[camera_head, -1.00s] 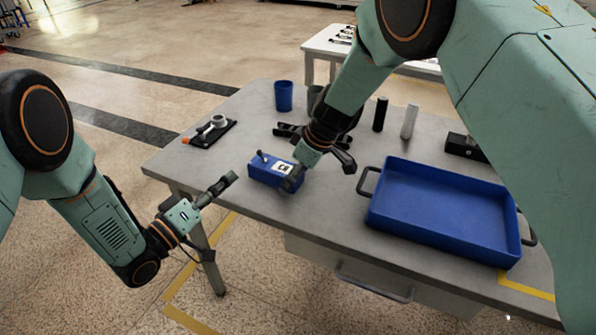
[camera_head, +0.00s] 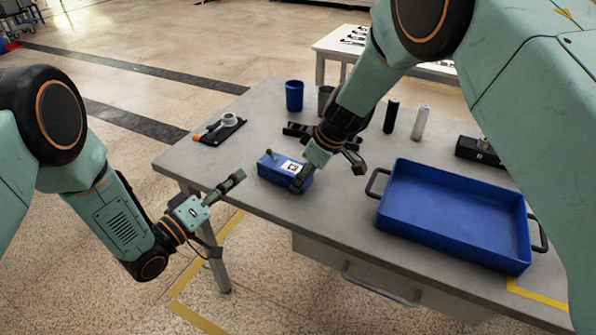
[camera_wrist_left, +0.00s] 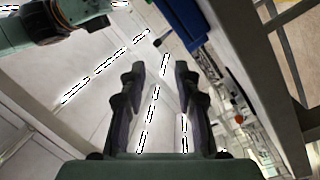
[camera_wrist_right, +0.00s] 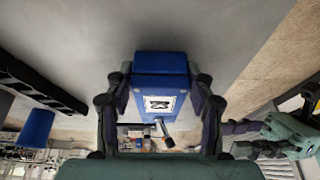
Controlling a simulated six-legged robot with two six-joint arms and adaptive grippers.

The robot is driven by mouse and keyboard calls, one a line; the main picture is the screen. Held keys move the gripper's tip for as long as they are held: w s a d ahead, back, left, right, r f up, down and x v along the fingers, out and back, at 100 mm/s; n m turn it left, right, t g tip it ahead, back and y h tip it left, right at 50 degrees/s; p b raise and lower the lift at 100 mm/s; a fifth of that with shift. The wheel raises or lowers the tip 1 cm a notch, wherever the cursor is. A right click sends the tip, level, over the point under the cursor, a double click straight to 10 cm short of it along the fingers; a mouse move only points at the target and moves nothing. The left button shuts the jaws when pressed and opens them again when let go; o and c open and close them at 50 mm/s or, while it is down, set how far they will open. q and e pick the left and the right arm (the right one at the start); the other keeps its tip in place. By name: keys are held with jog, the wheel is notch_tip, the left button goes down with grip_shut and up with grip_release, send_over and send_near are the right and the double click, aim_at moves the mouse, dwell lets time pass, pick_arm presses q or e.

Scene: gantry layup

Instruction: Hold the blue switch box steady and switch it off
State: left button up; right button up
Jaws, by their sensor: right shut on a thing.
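The blue switch box (camera_head: 272,172) lies near the left front edge of the grey table (camera_head: 345,222), with a white marked label on top. A small lever (camera_head: 270,154) stands up at its left end; it also shows in the right wrist view (camera_wrist_right: 161,127). I cannot tell its on or off position. My right gripper (camera_head: 312,177) is shut on the box; in the right wrist view its fingers flank the box (camera_wrist_right: 160,68). My left gripper (camera_head: 228,213) is open and empty, left of the box and apart from it, off the table's front edge. Its fingers show spread in the left wrist view (camera_wrist_left: 160,75).
A blue tray (camera_head: 440,237) with handles stands on the right. A blue cup (camera_head: 294,96), a black cylinder (camera_head: 391,115) and a grey cylinder (camera_head: 420,123) stand behind. A dark pad (camera_head: 220,130) with a white part lies at the back left. A drawer handle (camera_head: 380,290) juts out in front.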

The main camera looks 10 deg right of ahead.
pick_arm(q)
jog(key=w+a+n+y, duration=0.1)
jog(key=w+a+y, duration=0.1)
jog(key=a, duration=0.1)
jog(key=w+a+f+n+t+y, duration=0.1)
jog(key=w+a+n+y, duration=0.1)
jog(key=w+a+y, duration=0.1)
jog(key=w+a+n+t+y, duration=0.1)
jog(key=w+a+n+y, duration=0.1)
jog(key=w+a, duration=0.1)
jog(key=shift+a+f, duration=0.2)
jog(key=shift+a, duration=0.15)
grip_shut()
jog(key=s+a+f+n+g+y, duration=0.2)
jog(key=a+f+n+g+y, duration=0.25)
jog(key=a, duration=0.25)
jog(key=s+a+f+n+g+y, duration=0.2)
jog(key=a+f+n+g+y, duration=0.25)
jog(key=a, duration=0.35)
jog(key=s+d+r+n+g+h, duration=0.2)
jog(key=s+d+n+g+h, duration=0.15)
jog(key=s+d+h, duration=0.5)
jog(key=w+d+r+n+t+h, duration=0.2)
jog(key=w+d+r+h, duration=0.3)
jog(key=d+r, duration=0.4)
notch_tip(320, 180, up, 4)
jog(key=shift+w+d+t+h, duration=0.25)
jog(key=shift+w+t+h, duration=0.1)
jog(key=shift+w+t, duration=0.25)
